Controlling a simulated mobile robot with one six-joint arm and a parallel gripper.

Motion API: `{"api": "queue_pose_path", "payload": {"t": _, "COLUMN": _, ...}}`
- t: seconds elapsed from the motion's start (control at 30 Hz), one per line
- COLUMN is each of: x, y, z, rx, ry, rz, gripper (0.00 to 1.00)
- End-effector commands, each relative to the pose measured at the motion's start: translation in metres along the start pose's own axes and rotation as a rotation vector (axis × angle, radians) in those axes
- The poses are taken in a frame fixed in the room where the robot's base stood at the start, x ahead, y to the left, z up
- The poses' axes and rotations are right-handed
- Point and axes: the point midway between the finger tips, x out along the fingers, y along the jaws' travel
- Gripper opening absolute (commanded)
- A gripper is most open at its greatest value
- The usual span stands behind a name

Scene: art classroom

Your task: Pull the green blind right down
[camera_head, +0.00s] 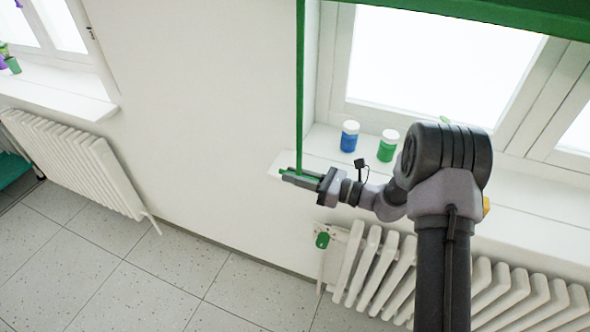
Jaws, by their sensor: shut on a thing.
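The green blind (480,8) shows as a dark green band across the top of the window, at the upper right of the view. A straight green cord (300,85) hangs down from its left end, in front of the wall beside the window. My gripper (299,178) is at the lower end of the visible cord, by the left end of the windowsill, and is shut on it. The jaws hide the held part of the cord. The window glass below the blind's edge is uncovered.
A blue jar (349,137) and a green jar (388,146) stand on the windowsill (515,213), close to my arm. A white radiator (375,268) is below, with a green knob (322,240) at its left. Another radiator (75,160) stands far left. The floor (130,285) is clear.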

Motion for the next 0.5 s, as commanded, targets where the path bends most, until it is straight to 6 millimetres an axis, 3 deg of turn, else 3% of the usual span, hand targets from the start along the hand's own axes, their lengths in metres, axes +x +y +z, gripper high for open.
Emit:
{"api": "queue_pose_path", "payload": {"t": 0.13, "x": 0.0, "y": -0.0031, "z": -0.013, "rx": 0.0, "ry": -0.001, "rz": -0.001, "gripper": 0.0}}
{"api": "queue_pose_path", "payload": {"t": 0.5, "x": 0.0, "y": -0.0037, "z": -0.0152, "rx": 0.0, "ry": -0.001, "rz": -0.001, "gripper": 0.0}}
